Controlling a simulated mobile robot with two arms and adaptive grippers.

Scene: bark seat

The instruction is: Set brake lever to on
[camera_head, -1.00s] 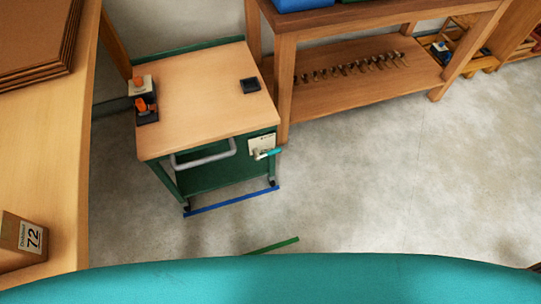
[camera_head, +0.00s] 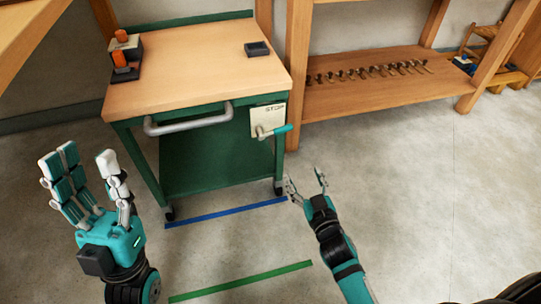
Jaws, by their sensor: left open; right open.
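The brake lever (camera_head: 279,130) has a teal handle on a silver pivot. It sits on a pale plate (camera_head: 265,115) marked STOP on the right front of a green cart with a wooden top (camera_head: 195,70). The handle points right and slightly up. My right gripper (camera_head: 306,184) is open and empty, below and a little right of the lever and apart from it in the picture. My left gripper (camera_head: 87,165) is open and empty, fingers up, at the left in front of the cart.
The cart has a grey push handle (camera_head: 190,119) and castors. A blue strip (camera_head: 225,213) and a green strip (camera_head: 240,282) lie on the floor before it. A wooden bench with a lower shelf (camera_head: 385,100) stands to the right.

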